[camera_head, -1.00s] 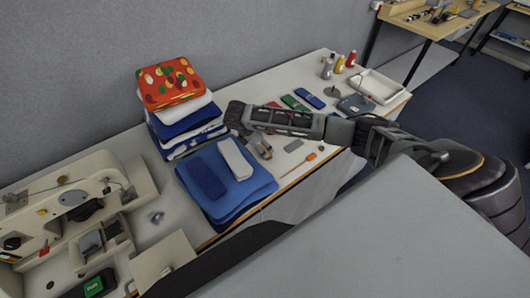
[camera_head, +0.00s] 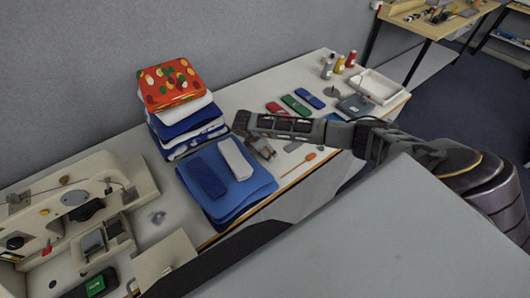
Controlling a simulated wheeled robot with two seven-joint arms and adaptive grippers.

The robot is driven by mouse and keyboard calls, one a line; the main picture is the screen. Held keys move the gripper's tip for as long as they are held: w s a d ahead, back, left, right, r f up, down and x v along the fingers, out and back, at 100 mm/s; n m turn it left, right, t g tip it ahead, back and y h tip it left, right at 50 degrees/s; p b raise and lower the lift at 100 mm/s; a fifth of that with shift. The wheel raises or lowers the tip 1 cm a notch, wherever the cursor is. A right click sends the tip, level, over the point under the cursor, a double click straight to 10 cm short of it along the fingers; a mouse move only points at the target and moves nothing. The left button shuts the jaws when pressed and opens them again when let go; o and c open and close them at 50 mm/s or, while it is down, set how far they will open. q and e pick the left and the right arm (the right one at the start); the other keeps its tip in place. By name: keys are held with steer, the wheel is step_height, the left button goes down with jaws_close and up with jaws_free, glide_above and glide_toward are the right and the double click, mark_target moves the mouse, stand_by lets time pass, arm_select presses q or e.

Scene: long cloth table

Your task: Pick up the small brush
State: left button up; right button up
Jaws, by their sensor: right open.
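My right arm reaches in from the right over the table. Its gripper (camera_head: 262,151) is open and points down at the table just right of the folded blue cloths. A thin orange-handled tool (camera_head: 311,157) lies on the table near the front edge, right of the gripper and apart from it. It may be the small brush, but it is too small to tell. Small grey pieces (camera_head: 293,145) lie between it and the gripper, partly under my arm. My left gripper is out of view.
Folded blue cloths (camera_head: 262,183) and a taller cloth stack (camera_head: 172,82) stand left of the gripper. A sewing machine (camera_head: 75,205) is at the left. Red (camera_head: 275,108), green (camera_head: 295,104) and blue (camera_head: 310,98) flat items lie behind my arm. A white tray (camera_head: 384,86) is farther right.

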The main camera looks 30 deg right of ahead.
steer(key=shift+c, duration=0.4)
steer(key=c, duration=1)
steer(key=shift+r, duration=0.1)
steer(key=shift+r+b, duration=0.35)
steer(key=shift+r, duration=4.6)
steer(key=o, duration=0.4)
steer(key=c, duration=0.3)
